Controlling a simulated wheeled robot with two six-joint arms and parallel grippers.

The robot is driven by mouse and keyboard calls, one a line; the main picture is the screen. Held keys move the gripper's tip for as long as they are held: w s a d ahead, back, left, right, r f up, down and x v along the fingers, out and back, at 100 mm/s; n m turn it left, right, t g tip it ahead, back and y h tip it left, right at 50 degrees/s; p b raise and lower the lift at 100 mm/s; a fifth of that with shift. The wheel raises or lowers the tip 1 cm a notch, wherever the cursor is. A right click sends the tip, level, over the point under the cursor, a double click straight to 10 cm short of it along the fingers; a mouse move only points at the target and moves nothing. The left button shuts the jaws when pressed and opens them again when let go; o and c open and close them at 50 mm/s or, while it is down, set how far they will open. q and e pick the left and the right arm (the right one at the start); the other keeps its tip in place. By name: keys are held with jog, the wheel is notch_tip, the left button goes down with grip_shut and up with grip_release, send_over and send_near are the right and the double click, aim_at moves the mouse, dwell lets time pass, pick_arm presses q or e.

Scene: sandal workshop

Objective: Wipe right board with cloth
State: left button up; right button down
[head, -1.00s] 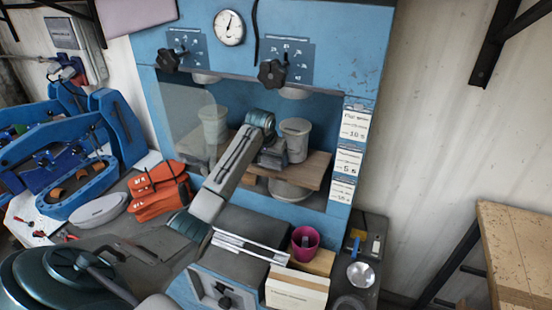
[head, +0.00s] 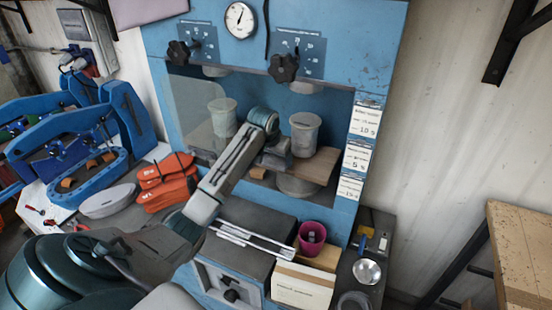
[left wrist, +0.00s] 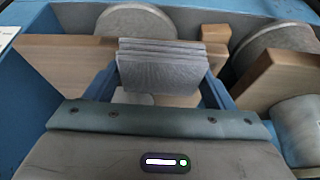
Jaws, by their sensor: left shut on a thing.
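My left gripper (head: 276,160) reaches into the open bay of the blue machine, just left of a wooden board (head: 318,166) on the bay's right side. In the left wrist view it is shut on a folded grey cloth (left wrist: 162,68), held between its two blue fingers. In that view one wooden board (left wrist: 60,62) spans behind the cloth, and another wooden piece (left wrist: 262,82) stands at the right. I cannot tell whether the cloth touches either. My arm hides part of the bay in the head view. My right gripper is not in view.
A magenta cup (head: 312,238) and a white box (head: 300,285) sit below the bay.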

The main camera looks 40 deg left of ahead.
pick_arm(q)
jog(key=shift+r, duration=2.65)
jog(key=shift+r, duration=1.5)
jog(key=shift+f, duration=0.1)
